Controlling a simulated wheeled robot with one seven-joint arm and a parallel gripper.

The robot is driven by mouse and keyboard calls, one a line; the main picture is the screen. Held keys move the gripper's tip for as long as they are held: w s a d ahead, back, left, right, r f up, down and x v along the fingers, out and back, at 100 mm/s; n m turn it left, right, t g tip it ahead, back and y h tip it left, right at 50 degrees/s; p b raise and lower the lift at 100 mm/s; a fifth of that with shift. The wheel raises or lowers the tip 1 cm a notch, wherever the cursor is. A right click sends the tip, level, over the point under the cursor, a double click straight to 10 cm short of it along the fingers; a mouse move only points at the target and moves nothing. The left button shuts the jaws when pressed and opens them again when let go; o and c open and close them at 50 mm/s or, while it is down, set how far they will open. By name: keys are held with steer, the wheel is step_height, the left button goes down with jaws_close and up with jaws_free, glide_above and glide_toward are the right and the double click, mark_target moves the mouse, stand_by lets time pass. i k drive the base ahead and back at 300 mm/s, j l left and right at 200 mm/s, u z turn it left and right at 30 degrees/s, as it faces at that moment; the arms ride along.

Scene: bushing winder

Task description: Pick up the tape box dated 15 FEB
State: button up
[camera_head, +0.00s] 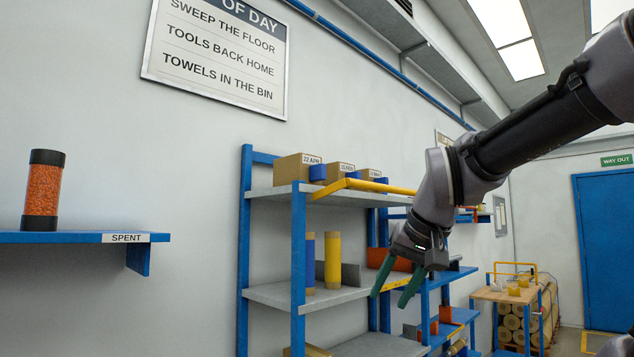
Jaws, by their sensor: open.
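Several cardboard tape boxes stand in a row on the top shelf of the blue-framed rack. The left box (290,171) has a label that reads 22 APR. The middle box (338,172) has a small label that seems to read 15 FEB, though it is hard to make out. The right box (369,174) has a label too small to read surely. My gripper (389,299) is open and empty, pointing down. In the picture it hangs below and to the right of the boxes, in front of the rack's middle level.
Blue blocks stand beside the boxes, and a yellow bar (375,187) runs along the top shelf's front edge. Yellow and blue rolls (332,260) stand on the middle shelf (275,292). A blue shelf marked SPENT (60,238) holds an orange cylinder (43,190) at left.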

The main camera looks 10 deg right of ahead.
mark_target(337, 170)
steer(key=i+l+u, duration=0.15)
steer(key=l+u, duration=0.2)
steer(key=i+l+u, duration=0.1)
steer(key=l+u, duration=0.15)
steer(key=u, duration=0.15)
steer(key=i+l+u, duration=0.1)
steer(key=l, duration=0.6)
steer(key=i+l+u, duration=0.1)
steer(key=l, duration=0.55)
steer(key=i+l, duration=0.15)
steer(key=l, duration=0.55)
steer(key=i+l+u, duration=0.15)
steer(key=l, duration=0.55)
steer(key=k, duration=0.85)
